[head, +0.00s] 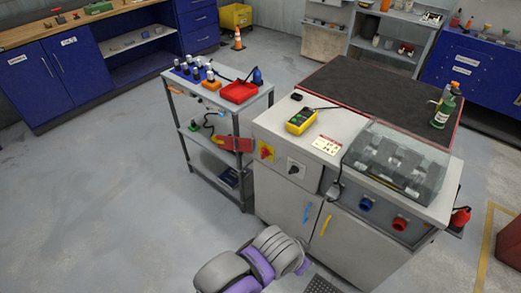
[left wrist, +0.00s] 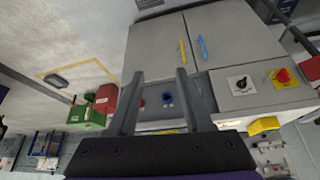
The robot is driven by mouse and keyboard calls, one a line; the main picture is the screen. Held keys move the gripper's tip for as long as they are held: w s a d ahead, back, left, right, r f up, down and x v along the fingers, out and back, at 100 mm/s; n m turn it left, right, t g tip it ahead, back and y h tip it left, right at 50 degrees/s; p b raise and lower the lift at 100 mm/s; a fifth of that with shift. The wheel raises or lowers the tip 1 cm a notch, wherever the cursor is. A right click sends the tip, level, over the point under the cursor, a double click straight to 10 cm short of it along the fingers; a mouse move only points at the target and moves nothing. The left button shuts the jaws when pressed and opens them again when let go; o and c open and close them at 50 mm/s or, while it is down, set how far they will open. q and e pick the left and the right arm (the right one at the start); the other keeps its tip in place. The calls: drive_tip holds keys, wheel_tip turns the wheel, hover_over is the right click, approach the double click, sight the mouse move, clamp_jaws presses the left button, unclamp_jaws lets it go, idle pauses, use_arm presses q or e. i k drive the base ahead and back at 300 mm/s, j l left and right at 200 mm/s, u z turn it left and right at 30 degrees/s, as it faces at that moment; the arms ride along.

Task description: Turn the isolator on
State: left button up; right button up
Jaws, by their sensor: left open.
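The isolator looks to be the red rotary handle on a yellow plate (head: 266,151) on the upper left front of the grey machine cabinet. It also shows at the right of the left wrist view (left wrist: 284,76). Its exact handle angle is too small to read. To its right is a black knob on a white plate (head: 295,168), which also shows in the left wrist view (left wrist: 241,84). My left gripper (left wrist: 157,76) is open and empty, apart from both plates, with the cabinet front beyond its fingers. My right gripper is not in view.
A yellow pendant (head: 300,121) and a paper card (head: 326,145) lie on the cabinet top beside a clear cover (head: 397,160). Blue (head: 309,212) and yellow (head: 326,225) door handles are below. A trolley (head: 203,97) stands close left; the floor further left is clear.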

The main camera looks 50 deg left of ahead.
sight(265, 152)
drive_tip(key=u, duration=1.7)
drive_tip(key=i+j+u, duration=0.15)
drive_tip(key=i+j, duration=0.25)
drive_tip(key=j, duration=0.2)
drive_tip(key=i+j+u, duration=0.15)
drive_tip(key=i+j, duration=0.3)
drive_tip(key=j, duration=0.1)
